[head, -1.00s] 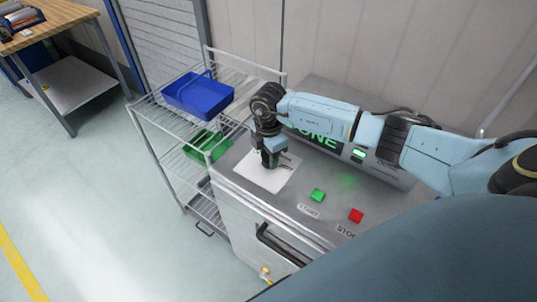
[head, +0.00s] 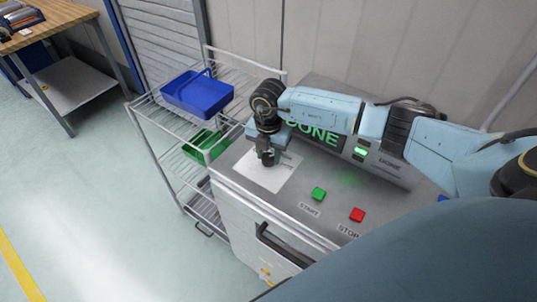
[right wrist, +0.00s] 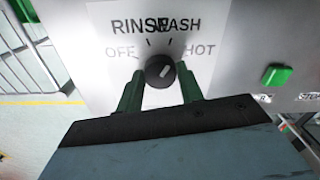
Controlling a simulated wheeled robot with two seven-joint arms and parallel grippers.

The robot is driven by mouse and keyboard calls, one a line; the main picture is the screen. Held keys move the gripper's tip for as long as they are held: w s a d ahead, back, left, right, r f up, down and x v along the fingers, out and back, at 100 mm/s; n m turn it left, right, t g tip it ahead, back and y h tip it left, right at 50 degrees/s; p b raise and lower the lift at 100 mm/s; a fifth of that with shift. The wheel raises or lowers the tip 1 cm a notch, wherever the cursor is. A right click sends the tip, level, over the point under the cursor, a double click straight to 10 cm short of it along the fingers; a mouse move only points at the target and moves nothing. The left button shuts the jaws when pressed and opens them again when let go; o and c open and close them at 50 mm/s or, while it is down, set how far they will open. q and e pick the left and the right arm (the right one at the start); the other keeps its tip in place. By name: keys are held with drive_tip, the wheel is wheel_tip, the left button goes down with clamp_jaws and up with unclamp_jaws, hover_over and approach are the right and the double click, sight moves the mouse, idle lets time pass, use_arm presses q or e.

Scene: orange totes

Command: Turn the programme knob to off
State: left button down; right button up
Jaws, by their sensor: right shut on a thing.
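The programme knob (right wrist: 160,71) is a small round black dial with a pale pointer mark on a white label plate (head: 259,181). In the right wrist view, OFF is printed to its left, RINSE and WASH above, and HOT to its right. The mark appears to point up and right, toward the WASH and HOT side. My right gripper (right wrist: 160,82) has its green fingers on both sides of the knob, shut on it. In the head view the right gripper (head: 268,158) points down at the plate and hides the knob. My left gripper is not in view.
The machine top carries a green START button (head: 318,194), a red STOP button (head: 357,215) and a lit display reading DONE (head: 318,134). A wire rack on the left holds a blue bin (head: 198,95) and a green bin (head: 205,146). Open floor lies farther left.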

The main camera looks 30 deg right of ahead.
sight(268, 157)
drive_tip(key=n+b, duration=0.2)
drive_tip(key=n, duration=0.3)
drive_tip(key=shift+n, duration=0.3)
drive_tip(key=n+b, duration=0.1)
drive_tip(key=n, duration=0.3)
drive_tip(key=shift+n+b, duration=0.3)
drive_tip(key=shift+b, duration=0.1)
drive_tip(key=n+b, duration=0.2)
drive_tip(key=n, duration=0.3)
drive_tip(key=shift+n+b, duration=1.3)
drive_tip(key=shift+n, duration=1.1)
drive_tip(key=o, duration=1)
wheel_tip(268, 157, up, 14)
drive_tip(key=shift+f, duration=0.25)
